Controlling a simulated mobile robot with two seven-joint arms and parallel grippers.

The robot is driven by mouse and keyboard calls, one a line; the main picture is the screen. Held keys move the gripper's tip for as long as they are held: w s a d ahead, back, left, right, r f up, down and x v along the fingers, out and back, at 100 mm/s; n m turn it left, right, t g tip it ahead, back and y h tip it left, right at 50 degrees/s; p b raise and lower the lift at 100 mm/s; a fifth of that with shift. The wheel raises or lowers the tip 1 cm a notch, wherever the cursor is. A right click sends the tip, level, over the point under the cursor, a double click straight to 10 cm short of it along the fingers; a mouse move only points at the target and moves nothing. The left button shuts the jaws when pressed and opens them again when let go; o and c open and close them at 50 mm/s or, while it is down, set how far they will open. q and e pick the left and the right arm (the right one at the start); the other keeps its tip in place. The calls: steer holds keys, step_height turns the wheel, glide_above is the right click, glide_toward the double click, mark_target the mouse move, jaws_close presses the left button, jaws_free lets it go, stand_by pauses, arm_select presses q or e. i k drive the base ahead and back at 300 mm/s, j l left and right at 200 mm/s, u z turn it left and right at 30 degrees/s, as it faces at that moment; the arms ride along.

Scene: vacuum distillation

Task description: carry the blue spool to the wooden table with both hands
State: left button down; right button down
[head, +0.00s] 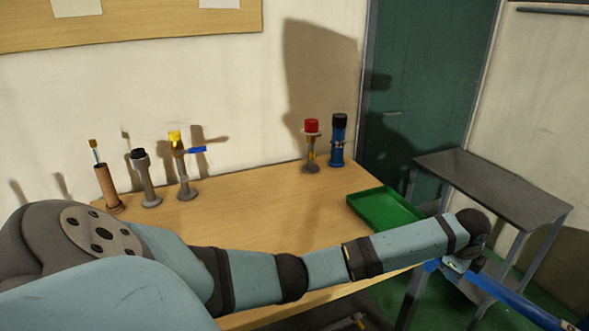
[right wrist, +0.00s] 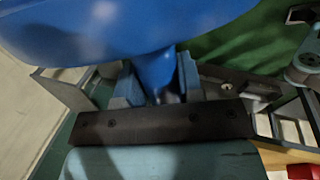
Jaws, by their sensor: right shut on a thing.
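The blue spool (head: 520,299) is partly in the head view at the lower right, cut off by the frame edge. In the right wrist view its broad rounded blue part (right wrist: 120,25) fills the top, with a narrower neck below. My right gripper (right wrist: 160,85) is shut on that neck, one finger on each side. My left arm crosses the head view to the right, and its gripper (head: 460,264) is at the near end of the spool. Its fingers are too small and covered to tell their state. The wooden table (head: 250,215) lies behind my left arm.
A green tray (head: 385,208) sits at the table's right end. Several upright stands line the back, including a red-capped one (head: 312,146) and a blue one (head: 338,140). A grey metal cart (head: 495,188) stands at right. The table's middle is clear.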

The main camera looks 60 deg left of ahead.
mark_target(253, 223)
steer(key=i+u, duration=0.4)
steer(key=u, duration=0.15)
steer(key=i+j+u, duration=0.1)
steer(key=u, duration=0.3)
steer(key=i+u, duration=0.55)
steer(key=u, duration=1.05)
